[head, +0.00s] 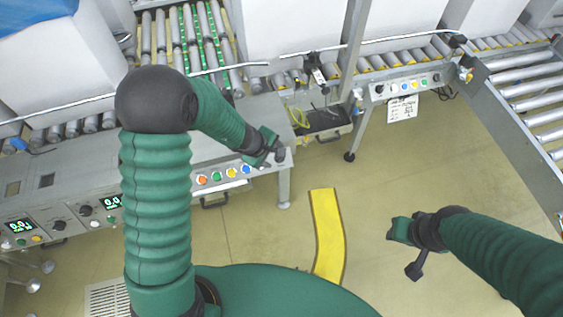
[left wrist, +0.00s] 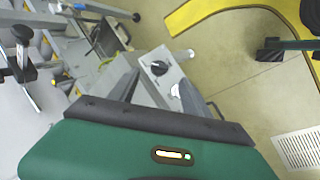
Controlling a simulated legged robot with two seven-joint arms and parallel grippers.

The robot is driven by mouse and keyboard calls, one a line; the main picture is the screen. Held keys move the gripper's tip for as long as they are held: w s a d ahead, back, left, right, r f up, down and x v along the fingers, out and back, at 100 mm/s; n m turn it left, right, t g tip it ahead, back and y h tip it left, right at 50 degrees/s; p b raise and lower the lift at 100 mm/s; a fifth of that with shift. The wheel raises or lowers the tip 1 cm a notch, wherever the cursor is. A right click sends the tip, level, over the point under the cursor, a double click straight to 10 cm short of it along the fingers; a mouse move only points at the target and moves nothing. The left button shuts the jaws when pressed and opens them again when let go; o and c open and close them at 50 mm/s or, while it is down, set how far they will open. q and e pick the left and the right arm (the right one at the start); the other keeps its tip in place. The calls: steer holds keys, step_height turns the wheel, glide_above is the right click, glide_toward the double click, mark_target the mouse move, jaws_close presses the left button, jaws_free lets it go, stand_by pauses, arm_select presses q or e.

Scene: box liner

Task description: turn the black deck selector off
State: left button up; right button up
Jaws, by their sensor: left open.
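A black rotary selector knob (left wrist: 158,68) sits on a grey panel face in the left wrist view, just beyond the dark front edge of my left gripper. The knob's pointer setting is too small to read surely. In the head view my left gripper (head: 272,152) is open at the right end of the front control panel (head: 180,184), to the right of its coloured buttons. It covers that part of the panel, so the knob is hidden there. Contact cannot be told. My right gripper (head: 408,250) hangs over the floor at the right, away from the panel; its opening is unclear.
Other black knobs (head: 59,225) sit by green displays at the left. Another button panel (head: 405,86) stands at the back right. A yellow floor strip (head: 327,235) crosses clear floor.

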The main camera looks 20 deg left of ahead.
mark_target(280, 159)
arm_select(q)
steer(key=x, duration=0.2)
steer(key=a+b+x, duration=0.1)
steer(key=x, duration=0.2)
steer(key=shift+f, duration=0.35)
steer(key=x, duration=0.1)
steer(key=b+x, duration=0.1)
steer(key=x, duration=0.1)
steer(key=shift+w+d+f, duration=0.15)
steer(key=shift+w+d, duration=0.05)
steer(key=shift+d, duration=0.1)
steer(key=shift+w+d+f, duration=0.2)
steer(key=shift+d, duration=0.1)
steer(key=shift+a, duration=0.2)
steer(key=shift+c, duration=0.2)
steer(key=shift+a, duration=0.2)
steer(key=c, duration=0.5)
steer(key=shift+d, duration=0.15)
steer(key=c, duration=0.7)
arm_select(e)
steer(key=f, duration=0.3)
steer(key=shift+a+f, duration=0.15)
steer(key=shift+a, duration=0.25)
